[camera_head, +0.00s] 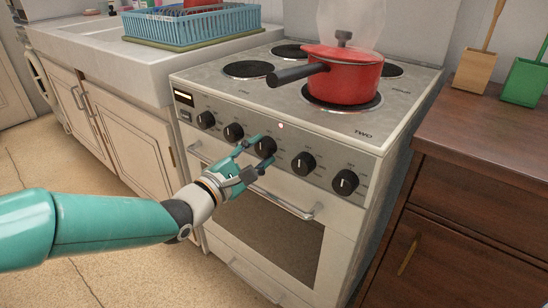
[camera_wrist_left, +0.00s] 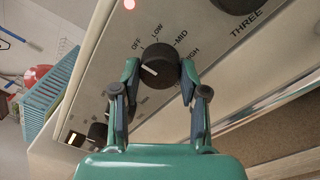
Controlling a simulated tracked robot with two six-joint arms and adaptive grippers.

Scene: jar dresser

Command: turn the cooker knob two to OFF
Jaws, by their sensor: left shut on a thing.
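My left gripper (camera_head: 258,153) is at the middle knob (camera_head: 265,146) of the cooker's (camera_head: 290,115) front panel, its two fingers on either side of it. In the left wrist view the gripper (camera_wrist_left: 160,76) is shut on this black knob (camera_wrist_left: 163,61). Labels OFF, LOW, MID and HIGH curve around it; its white mark points left, close to the OFF side. The word THREE stands by the neighbouring knob (camera_wrist_left: 238,3); I cannot read the held knob's own number. A red pot (camera_head: 345,78) sits on the front right plate, marked TWO. My right gripper is not in view.
Other knobs flank the held one, including a near right one (camera_head: 303,162). A handle bar (camera_head: 280,203) crosses the oven door below. A small red light (camera_head: 281,125) shows on the panel. A brown dresser (camera_head: 480,170) stands at the right.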

